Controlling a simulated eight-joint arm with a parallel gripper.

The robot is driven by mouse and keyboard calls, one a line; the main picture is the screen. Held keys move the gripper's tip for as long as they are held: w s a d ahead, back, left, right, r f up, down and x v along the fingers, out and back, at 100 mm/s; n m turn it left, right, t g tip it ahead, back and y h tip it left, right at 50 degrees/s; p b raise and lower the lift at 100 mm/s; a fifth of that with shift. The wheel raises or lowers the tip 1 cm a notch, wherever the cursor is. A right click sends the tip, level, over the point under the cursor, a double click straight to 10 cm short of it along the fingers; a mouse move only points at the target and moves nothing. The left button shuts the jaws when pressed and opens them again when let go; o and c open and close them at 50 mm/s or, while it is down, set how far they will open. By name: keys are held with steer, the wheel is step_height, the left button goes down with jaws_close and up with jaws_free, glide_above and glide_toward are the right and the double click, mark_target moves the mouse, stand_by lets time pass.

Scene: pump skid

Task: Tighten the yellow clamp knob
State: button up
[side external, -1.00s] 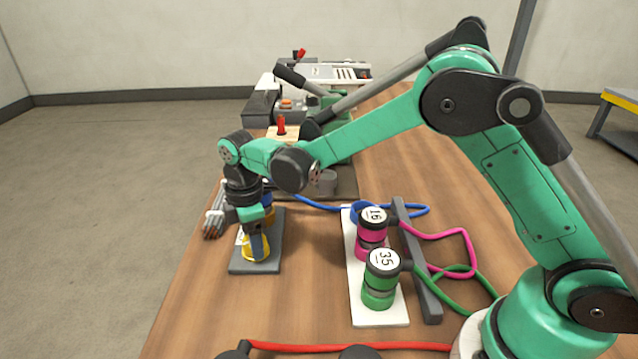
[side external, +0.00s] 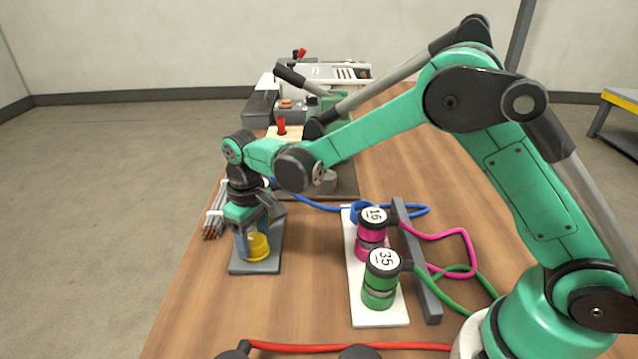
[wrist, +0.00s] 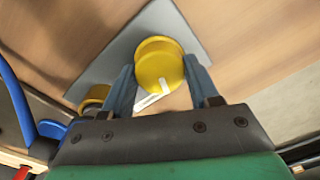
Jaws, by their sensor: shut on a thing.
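The yellow clamp knob (side external: 258,247) stands on a grey base plate (side external: 262,264) near the left edge of the table. It also shows in the wrist view (wrist: 159,66), with a white pointer mark on its top. My gripper (side external: 252,244) points down at the knob. In the wrist view my gripper (wrist: 160,82) has one blue-grey finger on each side of the knob, shut on it. A second yellow part (wrist: 95,97) is partly hidden behind the left finger.
A white board (side external: 370,300) holds the green coupling 35 (side external: 380,281) and magenta coupling 16 (side external: 371,235), with hoses running right. A bundle of rods (side external: 213,222) lies left of my wrist.

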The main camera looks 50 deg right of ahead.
mark_target(255, 239)
steer(key=m, duration=0.4)
steer(key=shift+m, duration=0.4)
stand_by(0.4)
steer(key=o, duration=1.3)
steer(key=shift+d+r, duration=0.1)
steer(key=shift+r, duration=2.75)
